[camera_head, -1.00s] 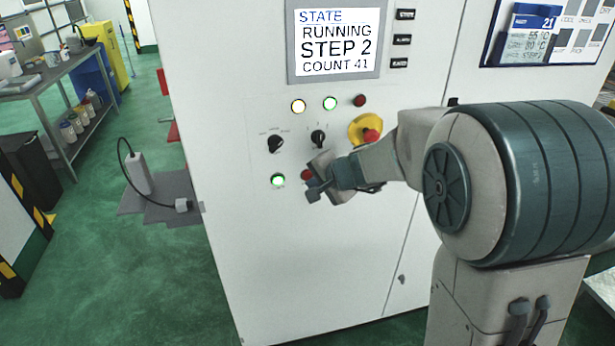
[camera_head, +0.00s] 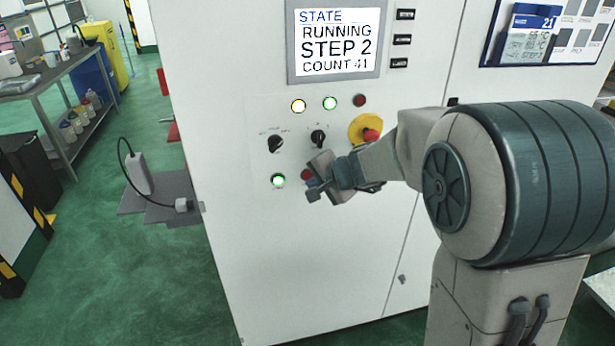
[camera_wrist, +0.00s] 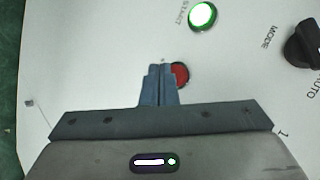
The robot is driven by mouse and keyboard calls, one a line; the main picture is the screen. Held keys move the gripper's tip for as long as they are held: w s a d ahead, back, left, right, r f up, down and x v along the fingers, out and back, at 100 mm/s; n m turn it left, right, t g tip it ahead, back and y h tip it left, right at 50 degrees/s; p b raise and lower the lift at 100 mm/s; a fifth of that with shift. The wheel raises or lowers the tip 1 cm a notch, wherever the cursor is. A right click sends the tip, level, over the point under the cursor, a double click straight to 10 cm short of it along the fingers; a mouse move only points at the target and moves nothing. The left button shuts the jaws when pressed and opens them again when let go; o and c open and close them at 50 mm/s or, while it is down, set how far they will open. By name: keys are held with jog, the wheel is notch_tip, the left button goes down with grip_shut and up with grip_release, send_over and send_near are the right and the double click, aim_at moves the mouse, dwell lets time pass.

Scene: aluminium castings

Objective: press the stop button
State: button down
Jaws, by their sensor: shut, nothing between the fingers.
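The red stop button (camera_head: 307,175) sits on the white cabinet's control panel, right of the green-lit start button (camera_head: 278,180). It is partly hidden by my gripper (camera_head: 313,194) in the head view. In the wrist view, the red button (camera_wrist: 181,75) shows just beside and beyond the tips of my gripper (camera_wrist: 160,68), whose fingers are closed together and empty. The start button (camera_wrist: 202,15) is lit at the top. I cannot tell whether the fingertips touch the red button. The screen (camera_head: 335,40) reads RUNNING, STEP 2, COUNT 41.
Above are a black selector (camera_head: 275,144), another knob (camera_head: 318,138), a red mushroom button on a yellow base (camera_head: 368,132), and yellow, green and red lamps. The black mode knob (camera_wrist: 303,45) is in the wrist view. A metal bench (camera_head: 50,80) stands left; green floor lies between.

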jog(key=shift+w, duration=0.15)
jog(key=shift+w+a, duration=0.1)
jog(key=shift+w, duration=0.15)
jog(key=shift+w+a, duration=0.1)
jog(key=shift+w, duration=0.3)
dwell(0.6)
jog(key=shift+s, duration=0.1)
jog(key=shift+s+d+b, duration=0.25)
jog(key=shift+s+b, duration=0.35)
jog(key=shift+s, duration=0.1)
jog(key=shift+s, duration=0.1)
jog(key=shift+s+d+b, duration=0.25)
jog(key=shift+s, duration=0.5)
jog(key=shift+s+d+b, duration=0.2)
jog(key=shift+s+b, duration=0.1)
jog(key=shift+s, duration=0.5)
jog(key=shift+s+d+b, duration=0.25)
jog(key=shift+s, duration=0.5)
